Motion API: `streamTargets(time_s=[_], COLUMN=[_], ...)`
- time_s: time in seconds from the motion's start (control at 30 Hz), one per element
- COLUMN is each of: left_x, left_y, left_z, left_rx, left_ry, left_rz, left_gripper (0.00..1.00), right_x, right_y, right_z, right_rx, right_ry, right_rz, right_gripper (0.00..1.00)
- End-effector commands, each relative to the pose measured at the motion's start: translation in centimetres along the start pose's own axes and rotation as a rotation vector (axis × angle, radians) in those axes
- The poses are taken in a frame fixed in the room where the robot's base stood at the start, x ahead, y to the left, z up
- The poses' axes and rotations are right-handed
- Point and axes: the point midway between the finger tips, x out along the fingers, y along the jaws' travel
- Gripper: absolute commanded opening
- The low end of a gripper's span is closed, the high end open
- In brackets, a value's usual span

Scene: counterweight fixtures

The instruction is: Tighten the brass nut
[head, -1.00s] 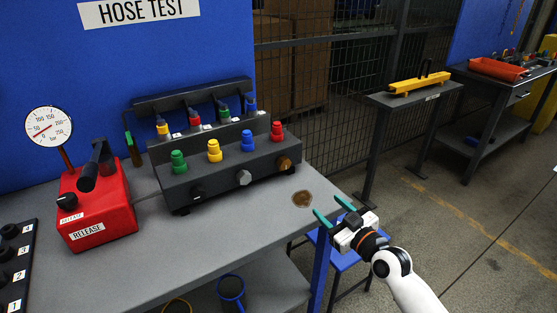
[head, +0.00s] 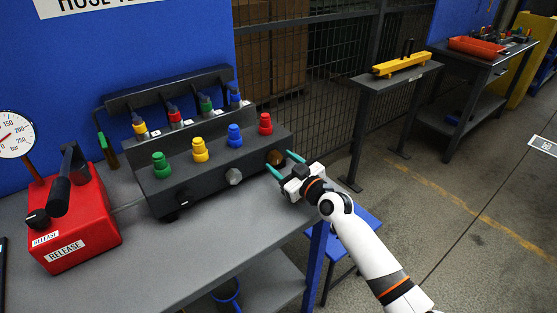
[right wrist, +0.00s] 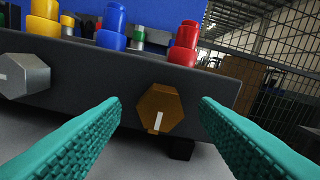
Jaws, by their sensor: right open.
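The brass nut (head: 275,158) is a hexagon on the front face of the dark manifold block, at its right end. In the right wrist view the brass nut (right wrist: 160,108) shows a white mark on its lower part. My right gripper (head: 282,164) is open, its teal fingers pointing at the nut. In the right wrist view the fingertips (right wrist: 160,102) are to the left and right of the nut, with gaps on both sides; whether they reach its depth I cannot tell. My left gripper is not in view.
A grey hex nut (head: 234,176) and a black one (head: 184,201) sit left on the same block (head: 210,184). Coloured caps stand on top. A red pump (head: 72,220) is on the bench (head: 150,265) at left. A wire fence (head: 310,70) stands behind.

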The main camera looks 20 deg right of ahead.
Motion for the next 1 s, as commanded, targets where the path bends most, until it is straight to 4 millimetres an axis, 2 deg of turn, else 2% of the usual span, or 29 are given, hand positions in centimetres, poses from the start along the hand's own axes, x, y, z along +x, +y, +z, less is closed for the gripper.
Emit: streamTargets(time_s=[0.2,0.5,0.8,1.0], left_x=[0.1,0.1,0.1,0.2], left_y=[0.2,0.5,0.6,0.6], left_z=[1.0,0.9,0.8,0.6], left_rx=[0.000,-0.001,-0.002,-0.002], left_ry=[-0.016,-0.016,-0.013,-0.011], left_rz=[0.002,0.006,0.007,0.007], left_gripper=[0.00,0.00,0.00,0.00], right_x=[2.0,2.2,2.1,2.1], right_y=[0.0,0.0,0.0,0.0], right_z=[0.0,-0.1,-0.1,-0.1], right_rx=[-0.001,-0.001,-0.001,0.014], right_ry=[0.000,0.001,0.001,0.001], right_rz=[0.000,0.000,0.000,0.000], right_gripper=[0.55,0.55,0.11,0.11])
